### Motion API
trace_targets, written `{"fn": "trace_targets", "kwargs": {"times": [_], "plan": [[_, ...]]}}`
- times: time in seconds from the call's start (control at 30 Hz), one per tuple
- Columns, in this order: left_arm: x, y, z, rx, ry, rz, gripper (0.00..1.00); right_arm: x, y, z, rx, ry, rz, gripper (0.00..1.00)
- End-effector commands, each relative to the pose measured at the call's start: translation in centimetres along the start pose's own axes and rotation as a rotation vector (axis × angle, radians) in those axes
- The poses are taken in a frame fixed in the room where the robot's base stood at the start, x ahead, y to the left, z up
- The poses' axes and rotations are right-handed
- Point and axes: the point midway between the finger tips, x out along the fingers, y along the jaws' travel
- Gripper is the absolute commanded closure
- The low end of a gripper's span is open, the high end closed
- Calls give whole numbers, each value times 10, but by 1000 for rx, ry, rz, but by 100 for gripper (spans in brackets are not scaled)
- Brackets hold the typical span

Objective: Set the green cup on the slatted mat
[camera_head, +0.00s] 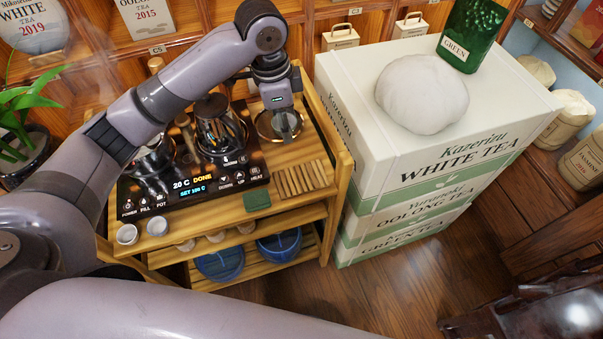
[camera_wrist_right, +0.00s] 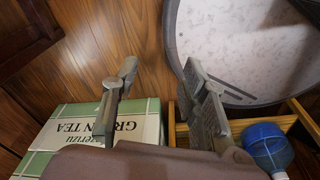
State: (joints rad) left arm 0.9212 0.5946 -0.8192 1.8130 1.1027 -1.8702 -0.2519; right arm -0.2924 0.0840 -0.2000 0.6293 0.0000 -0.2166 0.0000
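The slatted mat (camera_head: 303,178) lies bare at the right front of the cart top. My left gripper (camera_head: 284,133) points down over a round dish (camera_head: 264,122) just behind the mat. Its fingers overlap the dish, and I cannot tell whether they are apart or hold something. I cannot make out a green cup; two small pale cups (camera_head: 127,234) (camera_head: 158,225) stand at the front left corner. My right gripper shows only in the right wrist view (camera_wrist_right: 160,72), with its fingers apart and nothing between them, above the floor.
A black heating panel (camera_head: 190,190) carries a glass kettle (camera_head: 220,130) and a pot. A green folded item (camera_head: 257,200) lies near the cart's front edge. Blue containers (camera_head: 220,262) sit below. Stacked tea boxes (camera_head: 345,120) stand right, topped by a white lump (camera_head: 422,93) and green tin (camera_head: 472,35).

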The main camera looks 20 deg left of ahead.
Motion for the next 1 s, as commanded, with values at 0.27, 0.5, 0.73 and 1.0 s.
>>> {"fn": "trace_targets", "kwargs": {"times": [0.27, 0.5, 0.73, 1.0], "plan": [[23, -2, 2, 110, -1, 29, 89, -7, -8, 1, 4, -5, -10, 60], [84, 1, 10, 109, -3, 30, 89, -17, -10, 15, 4, -28, -12, 60], [140, 2, 16, 109, -1, 27, 89, -25, -7, 14, 2, -28, -9, 60], [169, 2, 19, 110, 0, 25, 89, -27, -2, 9, 0, -21, -3, 60]]}}
